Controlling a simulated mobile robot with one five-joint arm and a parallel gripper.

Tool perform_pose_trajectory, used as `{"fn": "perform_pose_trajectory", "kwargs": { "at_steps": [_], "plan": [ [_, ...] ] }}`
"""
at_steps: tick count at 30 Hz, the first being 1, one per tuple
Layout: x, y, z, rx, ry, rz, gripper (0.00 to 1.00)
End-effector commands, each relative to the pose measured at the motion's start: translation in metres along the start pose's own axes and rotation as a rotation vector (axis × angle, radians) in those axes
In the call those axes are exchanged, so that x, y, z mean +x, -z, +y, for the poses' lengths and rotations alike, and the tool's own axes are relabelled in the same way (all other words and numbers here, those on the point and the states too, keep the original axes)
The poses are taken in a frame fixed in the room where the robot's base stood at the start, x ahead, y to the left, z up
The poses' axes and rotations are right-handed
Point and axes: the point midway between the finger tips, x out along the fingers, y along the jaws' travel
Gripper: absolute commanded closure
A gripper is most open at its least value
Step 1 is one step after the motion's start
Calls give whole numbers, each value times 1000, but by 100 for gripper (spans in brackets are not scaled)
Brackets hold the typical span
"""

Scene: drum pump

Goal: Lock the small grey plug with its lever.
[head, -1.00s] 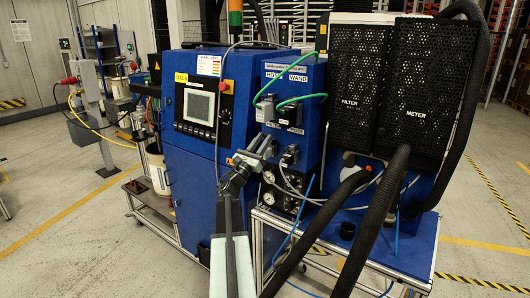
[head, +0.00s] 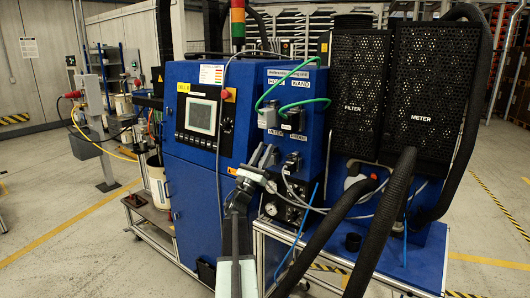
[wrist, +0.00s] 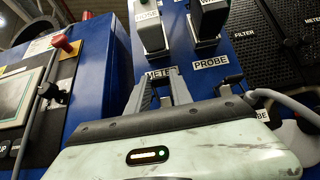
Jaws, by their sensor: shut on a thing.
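My gripper (head: 264,156) is at the blue panel of the machine, just below the METER label (wrist: 160,72). In the wrist view its two grey fingers (wrist: 160,80) stand a little apart, with a small grey plug (wrist: 166,102) between them. The gripper is shut on it. Most of this plug is hidden, and I cannot tell whether the fingers hold its body or its lever. To the right, below the PROBE label (wrist: 210,63), is another plug (wrist: 225,90) with a dark lever and a grey cable. It also shows in the head view (head: 292,165).
Gauges (head: 291,213) lie below. Thick black hoses (head: 385,220) hang at the right. Open floor (head: 80,230) is at the left.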

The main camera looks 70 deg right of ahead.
Motion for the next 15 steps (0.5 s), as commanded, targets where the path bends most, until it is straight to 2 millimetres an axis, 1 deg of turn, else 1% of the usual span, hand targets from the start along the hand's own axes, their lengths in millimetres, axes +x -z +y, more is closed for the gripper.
{"fn": "perform_pose_trajectory", "kwargs": {
  "at_steps": [1, 2, 3, 11, 15],
  "plan": [
    [1, 0, -1, -2, 2, -2, 65],
    [1, 0, -1, -2, 2, -2, 57],
    [1, 0, -1, -2, 2, -2, 55],
    [0, 0, -1, -2, 1, 0, 55],
    [-9, 2, -1, -1, 0, 0, 55]
  ]
}}
